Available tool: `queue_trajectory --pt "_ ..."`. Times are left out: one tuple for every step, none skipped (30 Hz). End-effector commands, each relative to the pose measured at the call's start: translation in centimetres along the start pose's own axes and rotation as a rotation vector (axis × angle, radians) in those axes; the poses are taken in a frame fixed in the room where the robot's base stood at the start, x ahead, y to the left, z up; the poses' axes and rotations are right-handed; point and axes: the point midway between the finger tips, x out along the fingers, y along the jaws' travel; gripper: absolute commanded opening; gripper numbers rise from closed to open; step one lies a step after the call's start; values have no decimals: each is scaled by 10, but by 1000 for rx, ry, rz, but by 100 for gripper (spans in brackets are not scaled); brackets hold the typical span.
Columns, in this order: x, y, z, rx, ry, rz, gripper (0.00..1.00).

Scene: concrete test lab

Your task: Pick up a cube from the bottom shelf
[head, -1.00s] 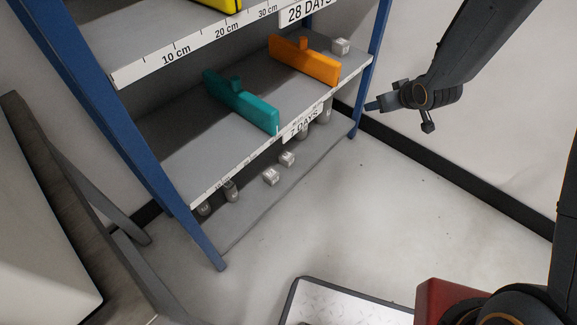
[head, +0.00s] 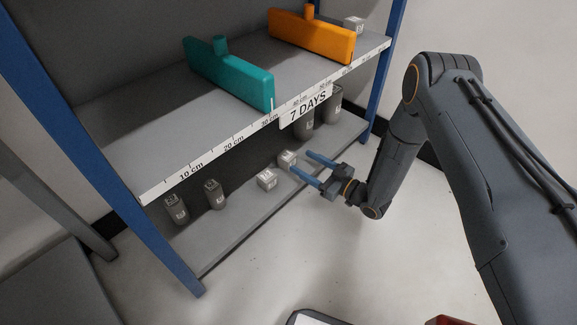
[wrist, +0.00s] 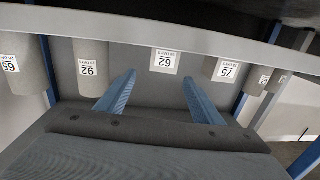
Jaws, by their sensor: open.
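Two light-grey cubes with white labels sit on the bottom shelf (head: 232,232): a left cube (head: 267,179) and a right cube (head: 287,159). My gripper (head: 301,163), with blue fingers, is open and empty at the shelf's front, pointing in toward the right cube. In the wrist view labels appear upside down. There a cube labelled 62 (wrist: 164,62) lies ahead, between the lines of my open fingers (wrist: 159,76), apart from them. A grey piece labelled 75 (wrist: 226,70) is to its right, seemingly the left cube.
Grey cylinders (head: 212,194) stand left of the cubes and larger ones (head: 303,124) stand right. The middle shelf (head: 150,140) above holds a teal mould (head: 230,75) and an orange mould (head: 312,35). A blue post (head: 385,70) is near my arm.

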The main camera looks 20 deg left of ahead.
Motion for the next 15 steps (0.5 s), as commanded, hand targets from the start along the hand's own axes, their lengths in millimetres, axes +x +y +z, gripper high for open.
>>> queue_trajectory --pt "2 -2 4 2 8 -7 61" --pt "4 -3 5 2 11 -10 61" --pt "7 -4 5 2 14 -12 61" --pt "10 -4 5 1 15 -13 61" --pt "13 -4 5 1 16 -12 61" --pt "17 -4 4 1 16 -12 61" --pt "21 -4 4 1 16 -12 61" --pt "24 -4 4 1 16 -12 61" --pt "26 -4 4 2 15 -12 61" --pt "28 -4 4 2 15 -10 61" --pt "29 -4 4 2 15 -9 61" --pt "30 -3 4 2 15 -9 61" --pt "32 -4 4 2 14 -9 61" --pt "34 -4 4 2 14 -10 61" --pt "38 -4 5 2 14 -11 61"
